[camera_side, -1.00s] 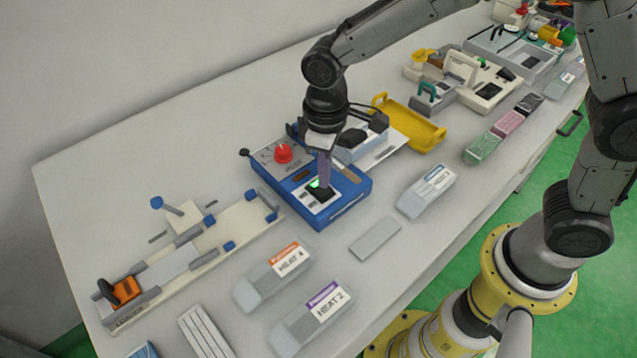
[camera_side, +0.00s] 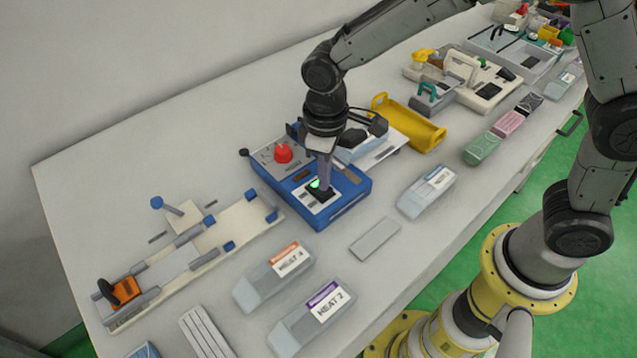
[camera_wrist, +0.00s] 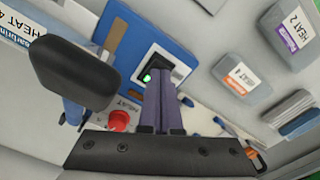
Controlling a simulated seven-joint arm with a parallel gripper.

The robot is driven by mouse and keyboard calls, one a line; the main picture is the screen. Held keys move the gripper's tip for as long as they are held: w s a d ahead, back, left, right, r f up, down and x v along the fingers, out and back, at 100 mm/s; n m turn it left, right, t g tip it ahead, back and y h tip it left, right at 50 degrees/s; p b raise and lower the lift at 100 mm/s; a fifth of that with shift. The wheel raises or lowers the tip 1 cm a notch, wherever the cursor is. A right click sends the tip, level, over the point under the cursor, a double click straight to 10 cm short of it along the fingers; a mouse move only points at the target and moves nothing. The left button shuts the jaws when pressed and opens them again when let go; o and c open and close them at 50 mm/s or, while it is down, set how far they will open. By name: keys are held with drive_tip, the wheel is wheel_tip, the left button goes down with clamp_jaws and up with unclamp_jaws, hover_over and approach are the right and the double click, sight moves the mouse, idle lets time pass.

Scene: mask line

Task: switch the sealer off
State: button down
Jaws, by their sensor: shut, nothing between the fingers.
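The sealer is a blue box (camera_side: 342,214) in the middle of the table, with a red knob (camera_side: 284,153) on a grey panel at its left. A black rocker switch (camera_side: 323,193) with a lit green lamp sits on a white plate on its top. It also shows in the wrist view, where the green lamp (camera_wrist: 147,78) glows. My gripper (camera_side: 322,186) is shut and empty, pointing down with its purple fingertips at the switch. In the wrist view the fingers (camera_wrist: 168,86) reach the switch's edge and hide part of it. I cannot tell whether they touch it.
Boxes labelled HEAT 4 (camera_side: 273,276) and HEAT 2 (camera_side: 312,319) lie in front of the sealer. A cream fixture with blue clamps (camera_side: 190,262) stands at the left. A yellow tray (camera_side: 412,128) lies behind at the right. A flat grey plate (camera_side: 375,239) lies in front.

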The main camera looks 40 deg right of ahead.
drive_tip(key=shift+f, duration=0.7)
idle(0.3)
drive_tip(key=shift+r, duration=3.55)
